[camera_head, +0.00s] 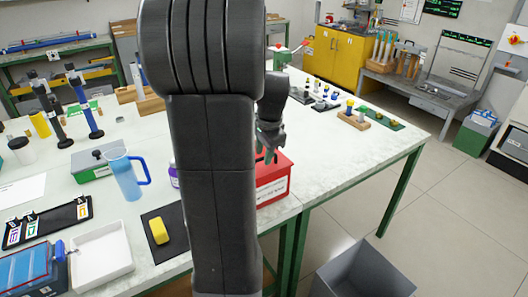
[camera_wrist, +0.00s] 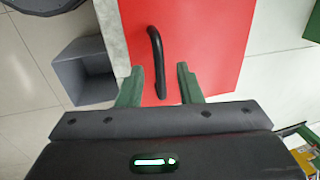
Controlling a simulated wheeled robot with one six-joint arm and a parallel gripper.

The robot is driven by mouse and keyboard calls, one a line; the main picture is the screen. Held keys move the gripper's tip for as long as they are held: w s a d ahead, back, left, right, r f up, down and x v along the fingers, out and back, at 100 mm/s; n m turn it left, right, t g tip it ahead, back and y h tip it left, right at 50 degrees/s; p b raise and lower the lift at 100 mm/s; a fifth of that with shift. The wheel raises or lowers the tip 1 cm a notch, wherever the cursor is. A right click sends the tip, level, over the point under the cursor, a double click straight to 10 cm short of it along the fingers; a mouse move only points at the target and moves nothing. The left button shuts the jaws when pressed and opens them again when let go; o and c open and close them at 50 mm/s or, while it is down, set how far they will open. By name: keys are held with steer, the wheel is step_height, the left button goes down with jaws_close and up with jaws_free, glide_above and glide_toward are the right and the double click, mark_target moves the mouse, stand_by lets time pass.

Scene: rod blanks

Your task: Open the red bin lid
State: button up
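The red bin (camera_head: 272,184) stands at the edge of the white table, partly hidden behind my arm in the head view. Its red lid (camera_wrist: 207,40) fills the middle of the wrist view and looks closed. A black bar handle (camera_wrist: 157,55) runs along the lid. My gripper (camera_wrist: 158,82) is open, with one green finger on each side of the handle's near end. The fingers look apart from the handle; their height above the lid is hard to judge. In the head view my gripper (camera_head: 268,156) is just above the bin.
A grey open box (camera_head: 362,272) stands on the floor below the table edge and also shows in the wrist view (camera_wrist: 85,72). A blue jug (camera_head: 125,174) and a black mat (camera_head: 163,232) with a yellow block are left of my arm. The table right of the bin is clear.

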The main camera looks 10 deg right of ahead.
steer(key=shift+c, duration=0.2)
jaws_close()
steer(key=shift+r, duration=0.1)
